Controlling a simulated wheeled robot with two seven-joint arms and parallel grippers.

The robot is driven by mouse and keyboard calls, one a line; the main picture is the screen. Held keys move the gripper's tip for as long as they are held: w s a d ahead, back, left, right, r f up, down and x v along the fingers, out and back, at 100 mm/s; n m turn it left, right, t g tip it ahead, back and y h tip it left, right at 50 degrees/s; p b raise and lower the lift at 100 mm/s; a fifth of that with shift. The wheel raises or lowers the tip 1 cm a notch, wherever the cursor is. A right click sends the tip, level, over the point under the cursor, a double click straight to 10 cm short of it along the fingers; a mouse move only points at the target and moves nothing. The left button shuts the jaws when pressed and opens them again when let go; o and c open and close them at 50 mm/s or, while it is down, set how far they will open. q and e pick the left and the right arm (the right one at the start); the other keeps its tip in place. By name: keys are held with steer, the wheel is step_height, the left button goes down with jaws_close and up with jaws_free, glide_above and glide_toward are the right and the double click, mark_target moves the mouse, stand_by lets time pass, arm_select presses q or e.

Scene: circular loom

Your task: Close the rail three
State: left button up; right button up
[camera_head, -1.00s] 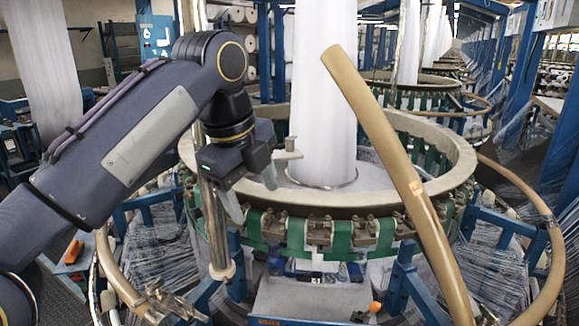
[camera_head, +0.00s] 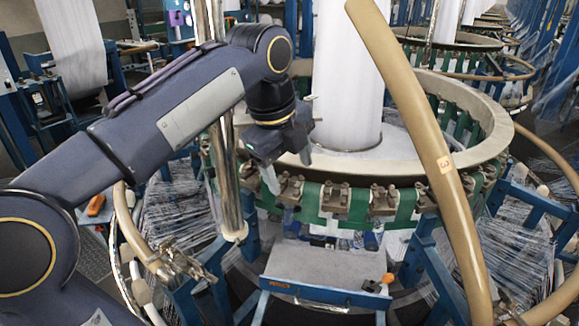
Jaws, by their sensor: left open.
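The rail marked 3 (camera_head: 432,147) is a tan curved tube on the right of the head view. It stands raised and tilted in front of the loom ring, its top leaning left and its lower end running out of the bottom edge. My left gripper (camera_head: 288,172) is open and empty, pointing down over the near left rim of the loom ring (camera_head: 400,169). It is left of the rail and apart from it. My right gripper is not in view.
A shiny vertical post (camera_head: 226,150) stands just left of my left gripper. Other tan rails curve low at left (camera_head: 134,235) and right (camera_head: 549,155). A white fabric column (camera_head: 345,75) rises from the ring. A blue frame (camera_head: 325,291) stands in front.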

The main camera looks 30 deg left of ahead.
arm_select(q)
steer(key=shift+c, duration=0.5)
jaws_close()
stand_by(0.9)
